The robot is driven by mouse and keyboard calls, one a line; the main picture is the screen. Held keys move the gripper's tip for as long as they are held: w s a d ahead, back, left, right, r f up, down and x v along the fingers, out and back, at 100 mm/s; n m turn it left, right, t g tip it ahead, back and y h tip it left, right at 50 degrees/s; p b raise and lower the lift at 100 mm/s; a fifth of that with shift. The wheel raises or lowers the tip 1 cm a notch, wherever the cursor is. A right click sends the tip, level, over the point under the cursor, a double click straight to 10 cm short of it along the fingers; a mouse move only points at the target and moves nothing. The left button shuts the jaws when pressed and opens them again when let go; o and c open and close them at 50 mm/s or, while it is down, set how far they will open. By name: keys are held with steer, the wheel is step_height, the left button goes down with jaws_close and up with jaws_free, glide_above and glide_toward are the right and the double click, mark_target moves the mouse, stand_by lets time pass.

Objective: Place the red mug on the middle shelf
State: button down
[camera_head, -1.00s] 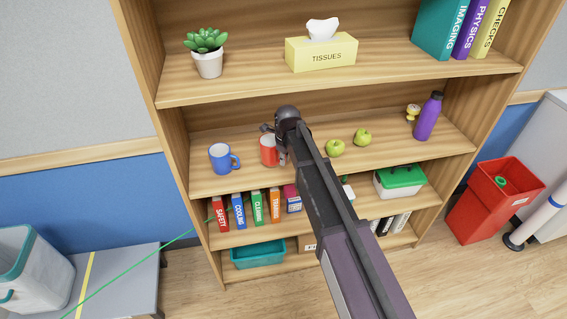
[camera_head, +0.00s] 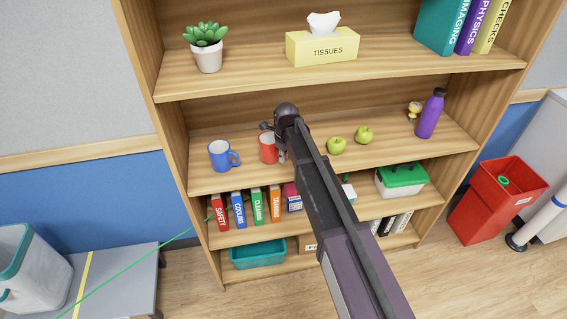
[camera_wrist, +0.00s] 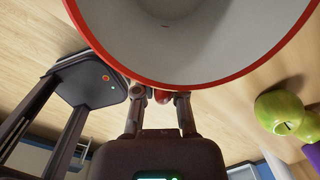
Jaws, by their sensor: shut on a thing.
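The red mug (camera_head: 268,148) is upright at the middle shelf (camera_head: 400,152), right of the blue mug. I cannot tell whether its base touches the board. My gripper (camera_head: 282,154) is at the mug's right side, mostly hidden by my arm in the head view. In the wrist view, the mug (camera_wrist: 190,83) fills the top, with its red rim and empty grey-white inside. There my gripper (camera_wrist: 160,98) is shut on a small red part below the rim, likely the handle.
A blue mug (camera_head: 219,156) stands close on the left. Two green apples (camera_head: 336,146) (camera_head: 364,134), a small yellow-and-white object (camera_head: 414,112) and a purple bottle (camera_head: 430,114) are on the right. The upper shelf (camera_head: 250,80) hangs above. Books (camera_head: 238,211) stand below.

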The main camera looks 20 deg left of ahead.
steer(key=shift+f+b, duration=0.35)
steer(key=shift+f, duration=0.3)
steer(key=shift+f, duration=0.15)
steer(key=c, duration=0.7)
jaws_free()
steer(key=shift+r, duration=0.25)
step_height(320, 180, up, 7)
steer(key=p, duration=0.7)
steer(key=shift+s+d+r, duration=0.15)
steer(key=shift+s+d, duration=0.05)
steer(key=shift+s, duration=0.05)
steer(key=shift+d, duration=0.15)
